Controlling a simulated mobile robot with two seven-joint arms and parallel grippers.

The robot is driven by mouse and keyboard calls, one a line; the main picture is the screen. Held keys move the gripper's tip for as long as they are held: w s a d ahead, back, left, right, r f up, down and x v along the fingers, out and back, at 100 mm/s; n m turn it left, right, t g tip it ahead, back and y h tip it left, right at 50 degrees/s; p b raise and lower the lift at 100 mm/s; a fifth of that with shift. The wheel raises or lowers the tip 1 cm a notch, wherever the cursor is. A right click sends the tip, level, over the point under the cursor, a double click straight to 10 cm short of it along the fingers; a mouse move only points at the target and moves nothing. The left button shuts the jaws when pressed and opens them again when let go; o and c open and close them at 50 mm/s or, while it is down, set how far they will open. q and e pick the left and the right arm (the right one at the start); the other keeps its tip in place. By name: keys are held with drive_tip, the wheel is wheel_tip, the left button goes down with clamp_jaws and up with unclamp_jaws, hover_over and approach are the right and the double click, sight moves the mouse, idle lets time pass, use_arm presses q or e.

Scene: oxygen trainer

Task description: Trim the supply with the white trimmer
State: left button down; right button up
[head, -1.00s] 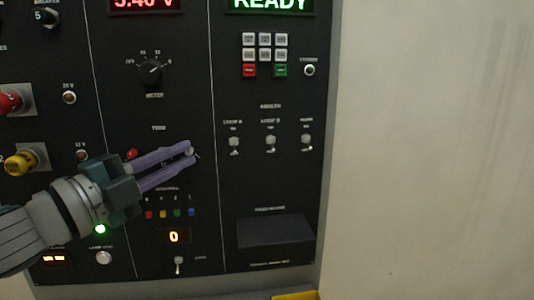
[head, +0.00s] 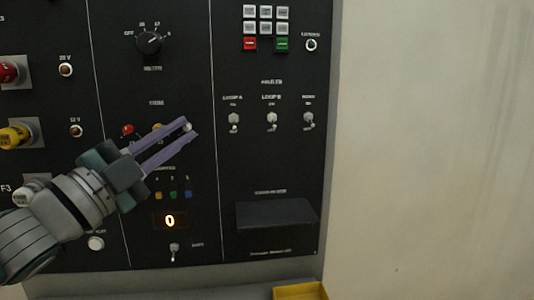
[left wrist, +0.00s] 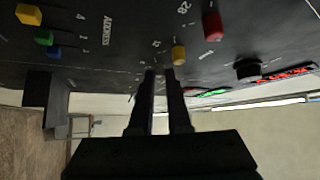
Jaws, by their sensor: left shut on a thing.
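The white trimmer (head: 188,127) is a small pale knob at the right end of the trim row on the black panel. My left gripper (head: 187,126) reaches in from the left and is shut on it, with one finger on each side. The yellow trimmer (head: 157,127) and the red trimmer (head: 127,130) sit to its left. In the left wrist view the yellow trimmer (left wrist: 178,55) and red trimmer (left wrist: 212,25) stand beside the fingers; the white one is mostly hidden at the fingertips. My right gripper is not in view.
The meter selector (head: 149,40) is above the trim row. Coloured address buttons (head: 173,195) and a lit "0" display (head: 170,220) lie below. Loop switches (head: 271,118) are to the right. A yellow tray (head: 299,291) shows at the bottom edge. The wall at right is bare.

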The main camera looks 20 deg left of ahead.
use_arm(q)
drive_tip(key=shift+w+d+f+n+t+y+b, duration=0.15)
drive_tip(key=shift+n+t+y+b, duration=0.5)
drive_tip(key=shift+n+y+b, duration=1.65)
drive_tip(key=shift+w+d+f+n+t+y+b, duration=0.15)
drive_tip(key=shift+n+t+y+b, duration=0.45)
drive_tip(key=shift+n+y+b, duration=1.7)
drive_tip(key=shift+d+f+n+t+y+b, duration=0.2)
drive_tip(key=shift+n+t+y+b, duration=0.75)
drive_tip(key=shift+n, duration=2.35)
drive_tip(key=shift+n+y, duration=0.3)
drive_tip(key=shift+y, duration=0.45)
drive_tip(key=c, duration=0.9)
unclamp_jaws()
drive_tip(key=b+v, duration=0.1)
drive_tip(key=v, duration=0.8)
drive_tip(key=shift+s+d+f+b, duration=0.1)
drive_tip(key=shift+s+d+b, duration=0.1)
drive_tip(key=shift+s+b, duration=0.2)
